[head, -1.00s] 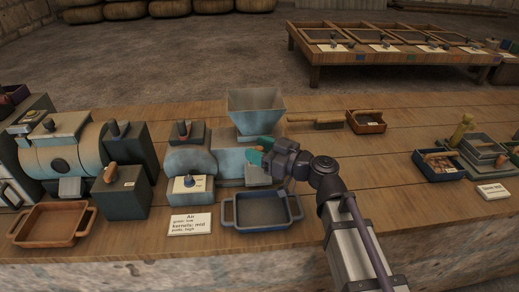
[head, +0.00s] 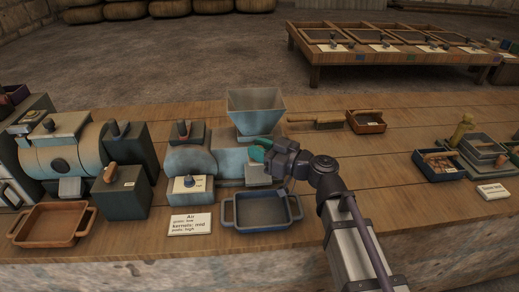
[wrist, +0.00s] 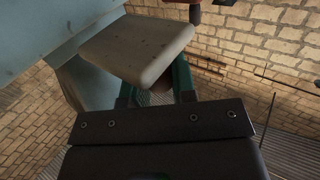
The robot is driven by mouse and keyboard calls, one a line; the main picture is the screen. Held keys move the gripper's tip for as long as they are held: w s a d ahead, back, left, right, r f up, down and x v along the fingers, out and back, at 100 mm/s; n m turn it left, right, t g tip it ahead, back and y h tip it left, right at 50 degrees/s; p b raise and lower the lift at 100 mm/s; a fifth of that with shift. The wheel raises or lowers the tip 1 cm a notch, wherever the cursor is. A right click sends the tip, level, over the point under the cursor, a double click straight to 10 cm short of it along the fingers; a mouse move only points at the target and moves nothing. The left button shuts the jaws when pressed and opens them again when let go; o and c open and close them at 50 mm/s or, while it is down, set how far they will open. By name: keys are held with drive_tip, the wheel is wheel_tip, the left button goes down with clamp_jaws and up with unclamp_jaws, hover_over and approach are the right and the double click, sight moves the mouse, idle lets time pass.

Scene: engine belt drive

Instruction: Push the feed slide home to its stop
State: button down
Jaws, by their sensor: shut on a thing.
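The blue-grey machine (head: 200,160) with a hopper (head: 257,110) stands on the bench in the head view. My gripper (head: 259,150) is at its right side, just below the hopper, with green fingers. In the wrist view the fingers (wrist: 155,88) are shut on a small brown knob (wrist: 160,86), mostly hidden by the gripper. I take this knob to be the feed slide's handle. A pale rounded plate (wrist: 138,45) lies just above the fingers, beside the machine's blue wall (wrist: 50,30). How far the slide stands from its stop cannot be told.
A dark blue tray (head: 230,217) stands in front of the machine, below my gripper. A card (head: 190,224) lies left of it. A brush (head: 315,124) and a small tray (head: 380,119) lie behind to the right.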

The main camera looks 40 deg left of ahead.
drive_tip(key=w+a, duration=0.2)
drive_tip(key=shift+w+a, duration=0.15)
drive_tip(key=shift+w, duration=0.25)
drive_tip(key=shift+r, duration=0.1)
drive_tip(key=c, duration=0.9)
unclamp_jaws()
drive_tip(key=d, duration=1)
drive_tip(key=shift+w+d, duration=0.35)
drive_tip(key=shift+d, duration=0.05)
